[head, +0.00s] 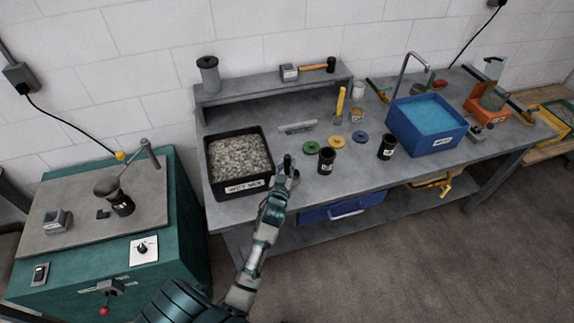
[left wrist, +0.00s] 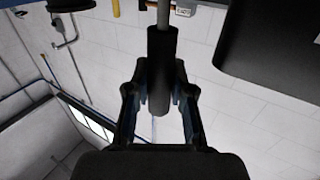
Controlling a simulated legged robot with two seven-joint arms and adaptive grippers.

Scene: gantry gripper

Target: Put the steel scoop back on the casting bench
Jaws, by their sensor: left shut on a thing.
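My left gripper (head: 285,170) is at the front edge of the casting bench (head: 240,210), just right of the black tray. In the left wrist view, my left gripper (left wrist: 160,97) is shut on a dark round handle with a grey metal shaft, which I take to be the steel scoop (left wrist: 162,60). The scoop's bowl cannot be made out, and in the head view the gripper mostly hides the scoop. My right gripper is not in view.
A black tray of grey grit (head: 240,155) stands left on the bench. Two black cups (head: 327,160) (head: 387,147), coloured discs (head: 333,142), a grey bar (head: 298,127) and a blue water tub (head: 428,122) stand rightward. A green machine (head: 175,240) stands left. Bare bench shows between them.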

